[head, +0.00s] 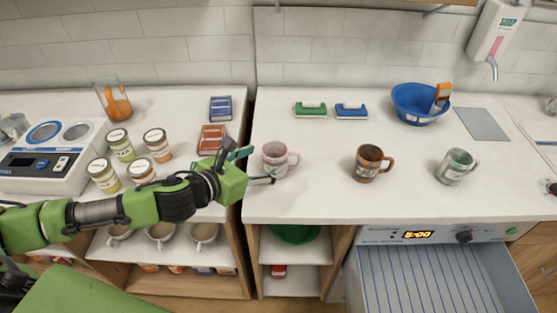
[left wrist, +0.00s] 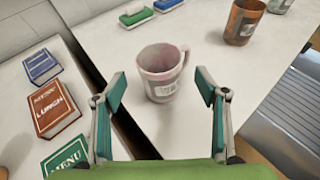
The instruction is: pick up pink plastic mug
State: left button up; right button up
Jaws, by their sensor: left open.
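The pink mug (head: 277,160) stands upright near the left edge of the middle counter, its handle towards the right. In the left wrist view the pink mug (left wrist: 160,62) has a pale label on its side and sits ahead of the fingers, between them in the picture. My left gripper (head: 259,166) is open and empty, just left of the mug in the head view. Its green-padded fingers (left wrist: 160,88) are spread wide in the left wrist view, and I see no contact with the mug. My right gripper is not in view.
A brown mug (head: 368,164) and a grey-green mug (head: 457,166) stand to the right. Books (head: 211,138) and jars (head: 120,145) are left, across a gap between counters.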

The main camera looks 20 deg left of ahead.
aim_at(282, 154)
pick_arm(q)
jog(key=shift+w, duration=0.15)
jog(key=shift+w+d+f, duration=0.1)
jog(key=shift+w+f, duration=0.1)
jog(key=shift+w, duration=0.05)
jog(key=shift+f+p+x, duration=0.2)
jog(key=shift+p+x, duration=0.5)
jog(key=shift+x, duration=1.6)
jog(key=shift+s, duration=0.15)
jog(key=c, duration=1.2)
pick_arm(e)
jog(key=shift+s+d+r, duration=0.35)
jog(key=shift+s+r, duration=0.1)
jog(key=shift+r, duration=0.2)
